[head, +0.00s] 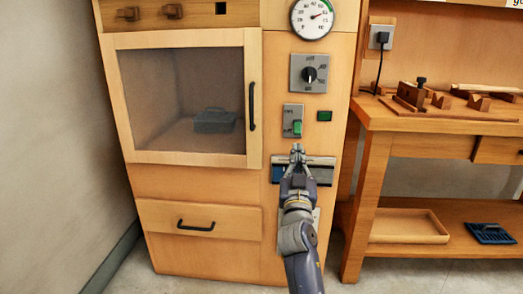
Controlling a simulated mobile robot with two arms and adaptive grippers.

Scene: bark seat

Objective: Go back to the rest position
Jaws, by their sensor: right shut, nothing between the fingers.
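My right gripper (298,151) is shut and empty. It is in front of the wooden cabinet's right-hand panel, just below the green rocker switch (297,128). My right arm comes up from the bottom of the head view and partly covers a dark slot plate (322,172) on the panel. I cannot tell whether the fingertips touch the panel. My left gripper is not in the head view.
The cabinet (160,185) has a closed glass door with a grey box (214,121) behind it. A dial (309,74) and a round gauge (312,17) sit above. A workbench (420,118) with wooden parts stands right. A wall is left.

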